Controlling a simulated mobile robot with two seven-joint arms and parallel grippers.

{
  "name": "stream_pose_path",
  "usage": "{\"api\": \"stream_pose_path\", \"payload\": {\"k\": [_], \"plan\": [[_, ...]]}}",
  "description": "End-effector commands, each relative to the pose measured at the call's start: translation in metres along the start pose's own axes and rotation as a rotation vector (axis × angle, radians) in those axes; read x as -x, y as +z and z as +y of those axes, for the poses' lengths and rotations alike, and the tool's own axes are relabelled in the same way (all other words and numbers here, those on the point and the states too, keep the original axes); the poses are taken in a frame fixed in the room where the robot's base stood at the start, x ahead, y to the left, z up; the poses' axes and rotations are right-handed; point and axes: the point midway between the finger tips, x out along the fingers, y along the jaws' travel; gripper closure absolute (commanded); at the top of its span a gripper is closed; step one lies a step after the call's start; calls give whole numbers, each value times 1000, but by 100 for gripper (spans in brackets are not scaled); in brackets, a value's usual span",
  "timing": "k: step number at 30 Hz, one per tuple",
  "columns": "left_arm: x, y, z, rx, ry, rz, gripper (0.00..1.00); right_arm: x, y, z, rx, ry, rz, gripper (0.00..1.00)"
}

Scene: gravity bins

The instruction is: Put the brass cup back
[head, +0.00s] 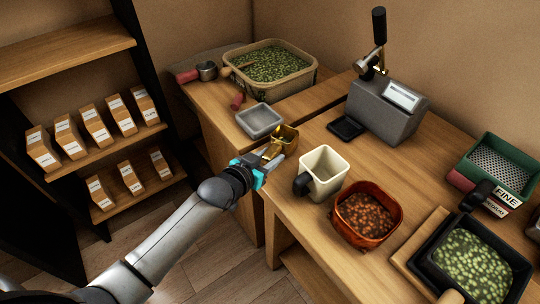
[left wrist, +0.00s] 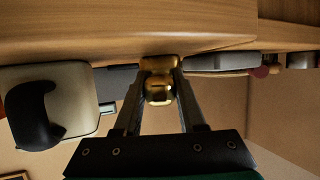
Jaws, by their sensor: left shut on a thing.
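The brass cup (head: 287,136) is near the front edge of the wooden counter, just right of the grey tray (head: 259,121). My left gripper (head: 275,155) is shut on the cup. In the left wrist view the brass cup (left wrist: 158,88) sits between the two fingertips (left wrist: 160,82), with part of it hidden by them. I cannot tell whether its base touches the counter. My right gripper is not in view.
A cream mug (head: 325,170) with a black handle and a red-brown bowl of beans (head: 367,214) stand to the right. Behind are a grey device with a lever (head: 385,112) and a tub of green beans (head: 270,64). Shelves with paper bags (head: 95,125) stand left.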

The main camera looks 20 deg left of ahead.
Motion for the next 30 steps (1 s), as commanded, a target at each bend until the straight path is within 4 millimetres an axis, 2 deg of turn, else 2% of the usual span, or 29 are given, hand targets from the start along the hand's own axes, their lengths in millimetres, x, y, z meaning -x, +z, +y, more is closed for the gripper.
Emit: {"api": "stream_pose_path", "payload": {"k": [1,10,23,26,30], "plan": [[0,-1,0,0,0,4,58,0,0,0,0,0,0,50],[0,0,0,0,0,1,26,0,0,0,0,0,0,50],[1,1,0,0,0,-2,26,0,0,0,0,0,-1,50],[7,1,0,0,0,-3,26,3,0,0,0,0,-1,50],[26,0,0,-1,1,-3,26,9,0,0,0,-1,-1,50]]}}
